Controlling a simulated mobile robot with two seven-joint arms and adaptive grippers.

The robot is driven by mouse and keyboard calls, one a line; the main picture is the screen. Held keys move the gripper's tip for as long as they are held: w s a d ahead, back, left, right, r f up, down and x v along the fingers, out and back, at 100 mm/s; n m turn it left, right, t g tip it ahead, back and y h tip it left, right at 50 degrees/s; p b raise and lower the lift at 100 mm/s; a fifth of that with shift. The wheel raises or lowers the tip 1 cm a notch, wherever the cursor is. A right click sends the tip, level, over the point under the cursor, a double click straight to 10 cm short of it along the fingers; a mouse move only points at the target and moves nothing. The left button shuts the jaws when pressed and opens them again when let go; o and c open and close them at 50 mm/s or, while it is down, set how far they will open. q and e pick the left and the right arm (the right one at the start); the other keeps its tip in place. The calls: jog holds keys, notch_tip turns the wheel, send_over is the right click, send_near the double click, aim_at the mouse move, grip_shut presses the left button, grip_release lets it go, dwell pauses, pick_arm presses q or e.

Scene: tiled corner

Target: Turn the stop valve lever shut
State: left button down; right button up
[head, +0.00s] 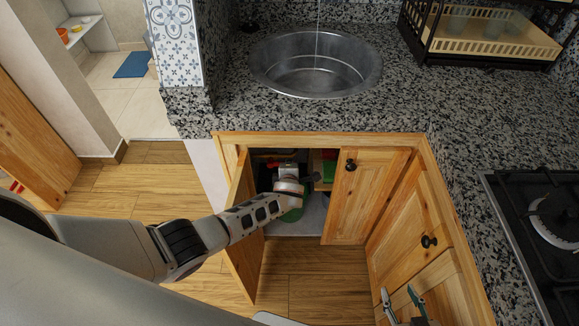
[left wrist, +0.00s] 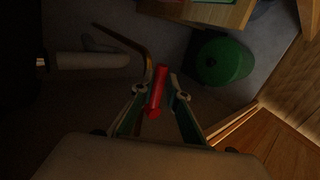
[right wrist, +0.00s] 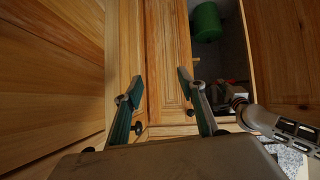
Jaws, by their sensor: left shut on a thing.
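The red stop valve lever (left wrist: 157,90) shows in the left wrist view, between the fingers of my left gripper (left wrist: 160,93), which is shut on it. A bent brass-coloured pipe (left wrist: 146,50) runs beside it. In the head view my left arm reaches through the open cabinet under the sink, and a bit of red (head: 273,165) shows inside; the fingers there are mostly hidden by the wrist. My right gripper (head: 398,291) is open and empty in front of the right-hand cabinet doors; it also shows in the right wrist view (right wrist: 160,84).
A green bucket (left wrist: 224,60) stands inside. A thin stream of water falls into the metal sink (head: 316,84) above. A hob (head: 545,222) is at right.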

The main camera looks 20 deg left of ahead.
pick_arm(q)
jog(key=shift+a+r+n+t+h+p, duration=0.2)
jog(key=shift+r+n+h+p, duration=0.25)
jog(key=shift+p, duration=0.2)
jog(key=shift+a+r+n+t+h+p, duration=0.1)
jog(key=shift+r+n+t+h+p, duration=0.1)
jog(key=shift+r+n+h+p, duration=0.3)
jog(key=shift+f, duration=0.1)
jog(key=c, duration=2)
grip_release()
jog(key=shift+o, duration=0.2)
jog(key=shift+s, duration=0.1)
jog(key=v, duration=1.2)
